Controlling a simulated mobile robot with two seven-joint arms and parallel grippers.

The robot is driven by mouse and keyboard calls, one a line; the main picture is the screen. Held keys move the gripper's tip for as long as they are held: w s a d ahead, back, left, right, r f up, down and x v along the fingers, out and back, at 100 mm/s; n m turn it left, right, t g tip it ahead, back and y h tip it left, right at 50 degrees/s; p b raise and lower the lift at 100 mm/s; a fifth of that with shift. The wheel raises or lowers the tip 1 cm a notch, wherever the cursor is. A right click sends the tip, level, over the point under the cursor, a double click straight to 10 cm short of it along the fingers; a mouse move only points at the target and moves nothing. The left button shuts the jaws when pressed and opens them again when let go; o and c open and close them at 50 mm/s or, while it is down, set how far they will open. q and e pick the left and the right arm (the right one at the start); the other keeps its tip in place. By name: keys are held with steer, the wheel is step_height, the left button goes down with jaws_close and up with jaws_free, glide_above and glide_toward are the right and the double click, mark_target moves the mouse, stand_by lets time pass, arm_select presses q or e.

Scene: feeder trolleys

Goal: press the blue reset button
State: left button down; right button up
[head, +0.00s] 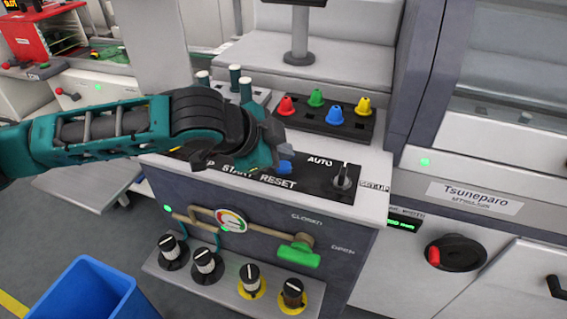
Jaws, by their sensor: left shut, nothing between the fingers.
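The blue reset button (285,166) shows on the dark control panel (312,184) of the trolley, just above the word RESET. It is partly hidden by my left gripper (276,140). My left gripper is shut and empty, and its fingers are right by the button, at its upper left in the picture. I cannot tell whether they touch it. My left wrist and hand cover much of the panel's left part, around the START label. My right gripper is not in view.
A black selector knob (343,178) marked AUTO stands right of the button. Several coloured cones (335,115) stand on a dark holder behind. Below are a green valve handle (298,256), a gauge (231,221) and several black knobs. A blue bin (88,292) stands at lower left.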

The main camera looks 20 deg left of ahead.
arm_select(q)
steer(key=shift+f, duration=0.15)
stand_by(0.6)
steer(key=shift+f, duration=0.3)
steer(key=shift+f, duration=0.5)
stand_by(0.5)
stand_by(0.4)
steer(key=shift+r+p, duration=0.9)
steer(key=shift+p, duration=0.3)
